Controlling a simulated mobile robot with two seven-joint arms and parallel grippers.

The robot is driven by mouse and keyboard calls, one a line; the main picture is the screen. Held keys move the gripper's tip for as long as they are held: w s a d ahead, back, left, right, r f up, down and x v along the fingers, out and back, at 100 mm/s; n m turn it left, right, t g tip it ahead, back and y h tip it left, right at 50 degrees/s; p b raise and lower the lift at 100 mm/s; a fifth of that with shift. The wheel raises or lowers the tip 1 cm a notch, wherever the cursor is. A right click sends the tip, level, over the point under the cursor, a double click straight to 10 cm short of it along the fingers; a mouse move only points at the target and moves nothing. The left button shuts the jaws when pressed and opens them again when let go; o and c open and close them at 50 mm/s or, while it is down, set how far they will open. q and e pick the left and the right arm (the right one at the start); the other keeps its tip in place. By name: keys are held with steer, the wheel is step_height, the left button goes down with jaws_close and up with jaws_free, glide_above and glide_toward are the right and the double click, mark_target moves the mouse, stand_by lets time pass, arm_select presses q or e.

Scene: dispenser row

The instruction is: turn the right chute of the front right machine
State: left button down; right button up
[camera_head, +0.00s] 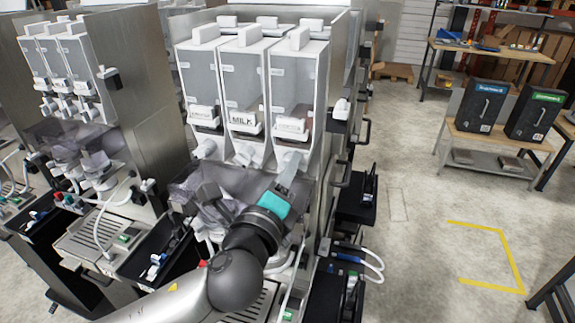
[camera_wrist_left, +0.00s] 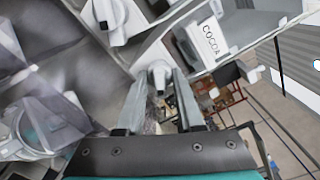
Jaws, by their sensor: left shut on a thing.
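The front right machine (camera_head: 324,190) has three clear canisters with white chutes below them. Its right canister (camera_head: 293,80) bears a label that reads COCOA in the wrist view (camera_wrist_left: 209,39). The right chute (camera_head: 291,158) sits under it, partly hidden by my left gripper (camera_head: 287,174). In the wrist view the right chute (camera_wrist_left: 158,72) shows between the tips of my left gripper (camera_wrist_left: 160,85), which is shut on it. The middle chute (camera_head: 244,154) and left chute (camera_head: 205,149) stand to the left. My right gripper is not in view.
Crumpled clear plastic (camera_head: 205,190) hangs below the chutes, beside my left arm. A similar machine (camera_head: 75,75) stands at the left. Two black boxes (camera_head: 478,105) (camera_head: 537,113) stand on a wooden bench at the right. The floor with yellow markings (camera_head: 512,262) is clear.

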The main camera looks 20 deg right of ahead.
arm_select(q)
steer(key=shift+r, duration=0.1)
stand_by(0.3)
steer(key=c, duration=0.9)
jaws_free()
steer(key=shift+w, duration=0.1)
steer(key=v, duration=1.5)
steer(key=shift+a, duration=0.1)
